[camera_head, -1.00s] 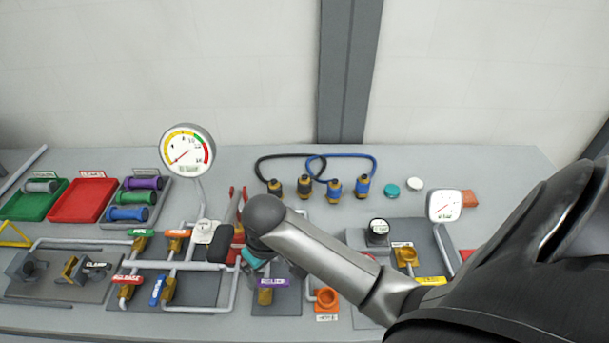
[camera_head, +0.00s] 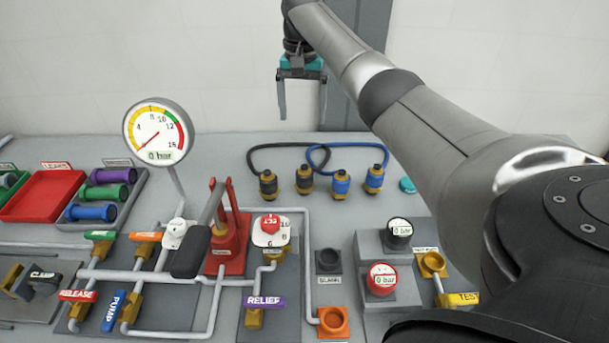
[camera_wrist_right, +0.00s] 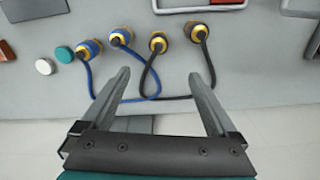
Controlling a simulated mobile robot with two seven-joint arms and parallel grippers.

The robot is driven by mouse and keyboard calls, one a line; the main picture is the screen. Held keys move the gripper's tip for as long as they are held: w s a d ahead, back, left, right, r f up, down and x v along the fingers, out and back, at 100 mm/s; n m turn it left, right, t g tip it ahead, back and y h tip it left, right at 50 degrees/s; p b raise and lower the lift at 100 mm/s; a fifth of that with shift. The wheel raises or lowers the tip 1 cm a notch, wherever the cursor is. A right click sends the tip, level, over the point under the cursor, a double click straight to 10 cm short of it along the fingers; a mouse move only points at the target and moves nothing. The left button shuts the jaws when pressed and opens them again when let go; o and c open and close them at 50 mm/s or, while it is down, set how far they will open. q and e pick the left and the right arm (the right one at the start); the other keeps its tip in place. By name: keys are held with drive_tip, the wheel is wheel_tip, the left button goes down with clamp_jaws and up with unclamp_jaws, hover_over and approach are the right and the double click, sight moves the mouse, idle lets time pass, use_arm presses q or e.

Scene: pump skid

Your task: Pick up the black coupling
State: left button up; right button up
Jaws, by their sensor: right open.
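Two black couplings with brass collars, a left one (camera_head: 268,184) and a right one (camera_head: 304,180), stand upright on the grey bench, joined by a looped black hose. In the right wrist view the two black couplings (camera_wrist_right: 158,42) (camera_wrist_right: 196,32) show beyond the fingertips. Two blue couplings (camera_head: 340,182) (camera_head: 375,178) on a blue hose stand beside them. My right gripper (camera_head: 302,112) is open and empty, raised above the back of the bench, apart from the couplings; its spread fingers also show in the wrist view (camera_wrist_right: 158,77). My left gripper is not in view.
A hand pump (camera_head: 228,240) with a raised black-gripped lever, pipes and valves fill the front. A large gauge (camera_head: 157,132) stands at left, near a red tray (camera_head: 45,196). A teal cap (camera_head: 407,185) lies right of the blue couplings. The bench behind the hoses is clear.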

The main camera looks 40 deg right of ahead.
drive_tip(key=b, duration=0.5)
hover_over(305, 177)
drive_tip(key=w+d, duration=0.1)
drive_tip(key=w, duration=0.1)
wheel_tip(305, 177, down, 5)
drive_tip(key=f+b, duration=0.1)
drive_tip(key=f, duration=0.9)
drive_tip(key=shift+d+f+b, duration=0.15)
drive_tip(key=shift+d+b, duration=0.05)
drive_tip(key=shift+b, duration=0.1)
wheel_tip(305, 177, down, 5)
drive_tip(key=shift+s+f+b, duration=0.15)
drive_tip(key=shift+b, duration=0.7)
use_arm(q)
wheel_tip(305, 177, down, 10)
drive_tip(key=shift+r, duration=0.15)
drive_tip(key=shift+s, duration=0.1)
use_arm(e)
drive_tip(key=shift+c, duration=0.4)
clamp_jaws()
